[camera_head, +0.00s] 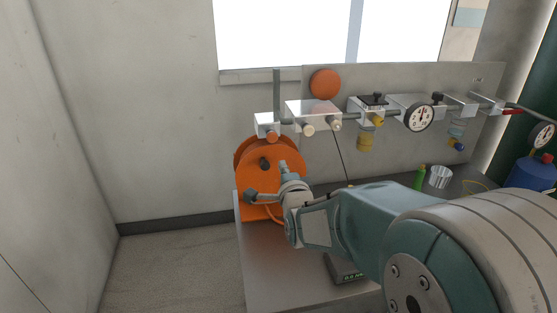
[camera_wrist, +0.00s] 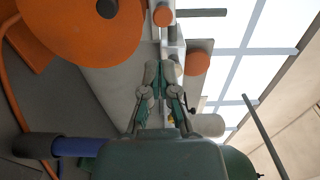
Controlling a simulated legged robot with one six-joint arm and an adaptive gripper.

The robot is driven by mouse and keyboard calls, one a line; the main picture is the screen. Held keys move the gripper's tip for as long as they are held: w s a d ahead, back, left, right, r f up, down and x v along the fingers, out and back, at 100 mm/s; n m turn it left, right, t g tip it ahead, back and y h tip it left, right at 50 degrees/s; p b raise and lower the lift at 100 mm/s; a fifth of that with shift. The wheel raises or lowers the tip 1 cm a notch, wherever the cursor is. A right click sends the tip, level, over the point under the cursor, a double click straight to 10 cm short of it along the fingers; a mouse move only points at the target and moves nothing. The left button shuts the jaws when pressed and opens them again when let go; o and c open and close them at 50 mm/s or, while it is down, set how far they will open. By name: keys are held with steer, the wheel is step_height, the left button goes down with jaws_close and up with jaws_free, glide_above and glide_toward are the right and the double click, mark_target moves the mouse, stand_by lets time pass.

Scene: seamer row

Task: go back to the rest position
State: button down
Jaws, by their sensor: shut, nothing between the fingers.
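My gripper (camera_head: 284,170) is at the end of my arm, in front of the orange reel at the left end of the bench in the head view. In the wrist view my gripper (camera_wrist: 158,73) has its fingertips together with nothing between them. Behind the fingertips are a grey panel and white blocks. The picture does not show whether the fingertips touch anything. My arm hides part of the bench and the reel's lower right.
The orange reel (camera_head: 260,170) stands on the grey bench (camera_head: 270,262). Above runs a rail with white blocks (camera_head: 313,110), knobs and dial gauges (camera_head: 419,118). Floor at left is clear.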

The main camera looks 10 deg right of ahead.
steer(key=s+f+n+g, duration=0.1)
steer(key=s+n+g, duration=0.5)
steer(key=s, duration=0.9)
steer(key=s+d+f+n+g, duration=0.1)
steer(key=s+n+g, duration=0.5)
steer(key=s+n, duration=0.6)
steer(key=s+f, duration=0.1)
steer(key=s, duration=0.2)
steer(key=shift+s, duration=0.2)
steer(key=shift+d, duration=0.1)
